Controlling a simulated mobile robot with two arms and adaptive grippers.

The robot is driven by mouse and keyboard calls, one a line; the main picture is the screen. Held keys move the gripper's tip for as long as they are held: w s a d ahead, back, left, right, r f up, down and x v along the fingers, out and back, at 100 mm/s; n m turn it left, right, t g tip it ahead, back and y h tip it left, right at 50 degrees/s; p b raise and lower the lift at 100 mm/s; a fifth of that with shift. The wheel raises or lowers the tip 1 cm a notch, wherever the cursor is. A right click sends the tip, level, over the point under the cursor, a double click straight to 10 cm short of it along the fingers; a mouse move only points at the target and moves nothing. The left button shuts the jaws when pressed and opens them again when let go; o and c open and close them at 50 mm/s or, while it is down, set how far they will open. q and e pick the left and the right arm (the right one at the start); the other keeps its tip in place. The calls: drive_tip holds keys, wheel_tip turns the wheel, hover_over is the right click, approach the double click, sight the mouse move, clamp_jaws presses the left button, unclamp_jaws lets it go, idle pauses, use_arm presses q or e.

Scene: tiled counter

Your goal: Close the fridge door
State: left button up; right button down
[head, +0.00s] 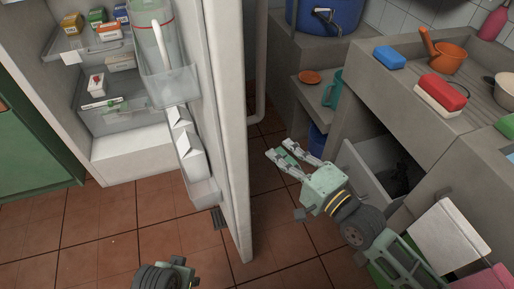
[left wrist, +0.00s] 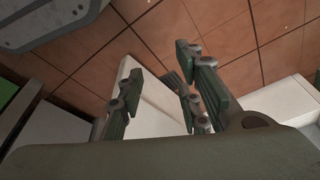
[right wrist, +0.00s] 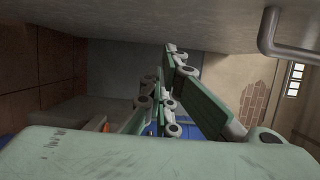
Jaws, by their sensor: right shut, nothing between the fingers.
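The fridge door (head: 232,130) stands wide open in the head view, seen nearly edge-on, with its shelves and bins facing left. The fridge body (head: 130,155) is at the upper left, its lit shelves exposed. My right gripper (head: 292,150) is shut and empty, on the outer side of the door, to its right, with a visible gap to it. My left arm shows only in part at the bottom of the head view. In the left wrist view, my left gripper (left wrist: 160,85) has its fingers apart with nothing held, above the tiled floor.
Stone counters with an open drawer (head: 375,185) stand to the right. A blue barrel (head: 325,15) is at the back. A green cabinet (head: 30,150) is at the left. The tiled floor (head: 110,235) left of the door is clear.

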use_arm(q)
drive_tip(key=shift+r, duration=0.85)
use_arm(e)
drive_tip(key=w+a, duration=0.2)
drive_tip(key=a, duration=0.4)
drive_tip(key=shift+a, duration=0.25)
use_arm(q)
drive_tip(key=shift+w, duration=0.1)
